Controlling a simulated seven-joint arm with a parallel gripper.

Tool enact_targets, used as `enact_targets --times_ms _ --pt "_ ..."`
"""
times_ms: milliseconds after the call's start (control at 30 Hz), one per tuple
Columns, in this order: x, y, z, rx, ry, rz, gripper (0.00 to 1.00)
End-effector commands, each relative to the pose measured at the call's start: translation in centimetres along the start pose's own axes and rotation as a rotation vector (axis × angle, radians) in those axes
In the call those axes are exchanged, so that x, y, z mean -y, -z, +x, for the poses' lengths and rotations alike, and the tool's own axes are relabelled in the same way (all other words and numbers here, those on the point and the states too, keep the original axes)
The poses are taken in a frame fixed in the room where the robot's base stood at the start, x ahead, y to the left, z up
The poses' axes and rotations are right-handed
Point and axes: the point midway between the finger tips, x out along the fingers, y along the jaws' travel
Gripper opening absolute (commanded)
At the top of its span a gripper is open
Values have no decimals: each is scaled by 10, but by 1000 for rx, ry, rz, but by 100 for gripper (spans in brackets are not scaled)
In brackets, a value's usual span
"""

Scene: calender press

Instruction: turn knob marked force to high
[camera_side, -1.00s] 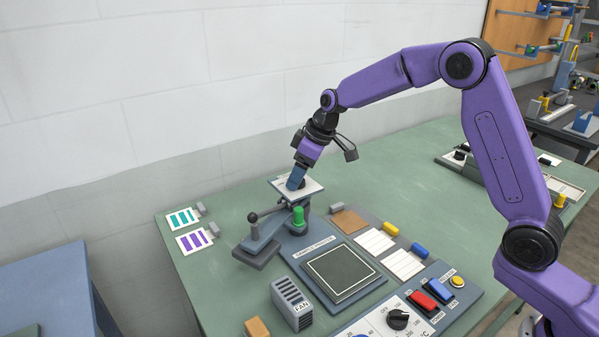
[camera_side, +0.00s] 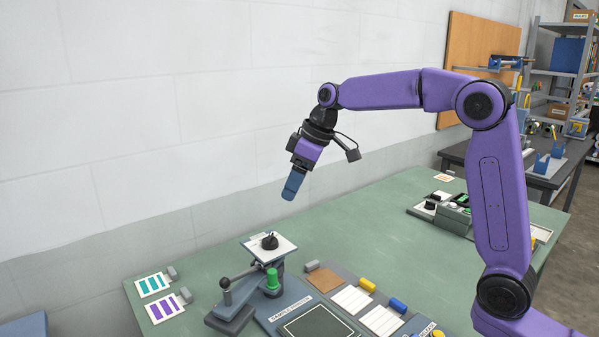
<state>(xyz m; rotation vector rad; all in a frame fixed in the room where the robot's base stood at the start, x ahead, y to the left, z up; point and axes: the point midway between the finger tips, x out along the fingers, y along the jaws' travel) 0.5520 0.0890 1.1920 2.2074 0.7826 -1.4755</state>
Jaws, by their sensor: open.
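A black knob (camera_side: 269,241) sits on a small white plate (camera_side: 284,247) on top of the press. The marks on the plate are too small to read, so I cannot tell the knob's setting. My gripper (camera_side: 289,195) hangs above the knob and slightly to its right, clear of it. The blue fingers point down, and nothing shows between them. The press also has a green knob (camera_side: 272,280) below the plate and a lever with a dark ball end (camera_side: 225,283) at its left.
A dark square sample plate (camera_side: 315,327) lies in front of the press. Yellow (camera_side: 367,285) and blue (camera_side: 398,305) blocks lie beside white cards to the right. Cards with teal bars (camera_side: 152,284) and purple bars (camera_side: 163,308) lie at left.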

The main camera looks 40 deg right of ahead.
Motion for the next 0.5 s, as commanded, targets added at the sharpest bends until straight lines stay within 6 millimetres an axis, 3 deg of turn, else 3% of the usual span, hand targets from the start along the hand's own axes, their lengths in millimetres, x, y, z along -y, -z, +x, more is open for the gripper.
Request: enact_targets --times_ms 200,500 --pt "0 0 -22 -1 -1 1 68" --pt "0 0 -25 0 0 1 68"
